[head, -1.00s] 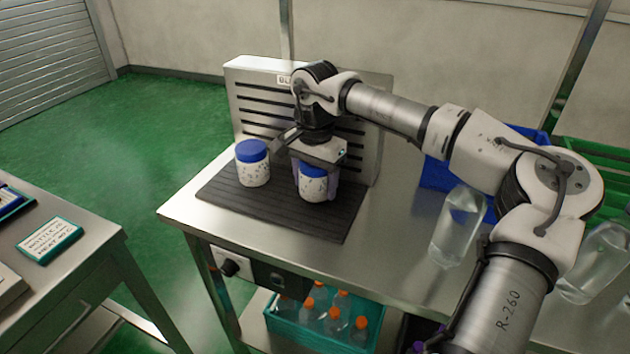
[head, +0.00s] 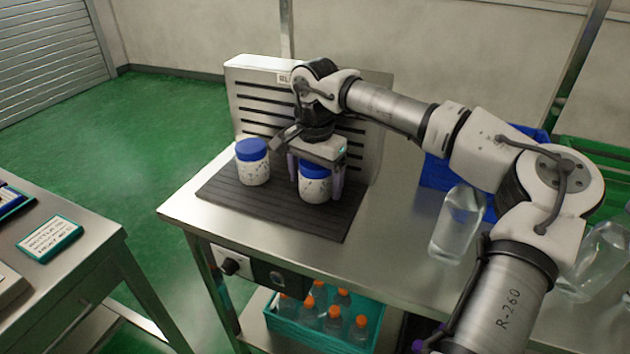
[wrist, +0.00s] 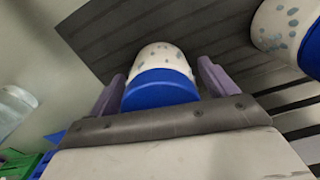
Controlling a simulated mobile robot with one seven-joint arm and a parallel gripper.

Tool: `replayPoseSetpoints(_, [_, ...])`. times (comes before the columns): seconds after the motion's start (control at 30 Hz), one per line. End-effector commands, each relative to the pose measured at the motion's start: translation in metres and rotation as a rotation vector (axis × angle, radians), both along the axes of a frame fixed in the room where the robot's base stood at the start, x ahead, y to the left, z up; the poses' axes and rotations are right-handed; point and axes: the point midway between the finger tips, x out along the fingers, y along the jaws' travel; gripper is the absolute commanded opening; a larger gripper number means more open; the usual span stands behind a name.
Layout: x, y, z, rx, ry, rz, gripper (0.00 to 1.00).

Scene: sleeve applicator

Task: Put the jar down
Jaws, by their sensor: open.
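A white, blue-speckled jar with a blue lid (head: 315,185) stands upright on the dark ribbed mat (head: 265,211) in front of the slotted metal panel. My gripper (head: 316,186) is open around this jar, one finger on each side. In the wrist view the jar (wrist: 160,75) sits between the purple fingers, with a gap showing on both sides. A second matching jar (head: 253,164) stands upright on the mat to the left, apart from my gripper. It also shows in the wrist view (wrist: 285,28).
The slotted panel (head: 262,85) stands close behind the jars. Clear bottles (head: 457,225) stand to the right on the steel table, near my arm. A blue crate (head: 437,174) is behind them. A teal crate of orange-capped bottles (head: 290,335) is on the shelf below.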

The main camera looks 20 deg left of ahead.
Motion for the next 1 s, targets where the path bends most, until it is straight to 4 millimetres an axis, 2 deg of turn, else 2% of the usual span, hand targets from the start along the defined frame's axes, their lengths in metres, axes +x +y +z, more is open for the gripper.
replayPoseSetpoints(0.3, [0.000, 0.000, 0.066, 0.001, -0.003, 0.000, 0.84])
replayPoseSetpoints(0.5, [0.000, 0.000, 0.099, 0.000, -0.001, 0.001, 0.84])
replayPoseSetpoints(0.7, [0.000, 0.000, 0.112, 0.000, 0.001, 0.002, 0.84])
replayPoseSetpoints(1.0, [0.000, 0.000, 0.113, 0.000, 0.001, 0.001, 0.84])
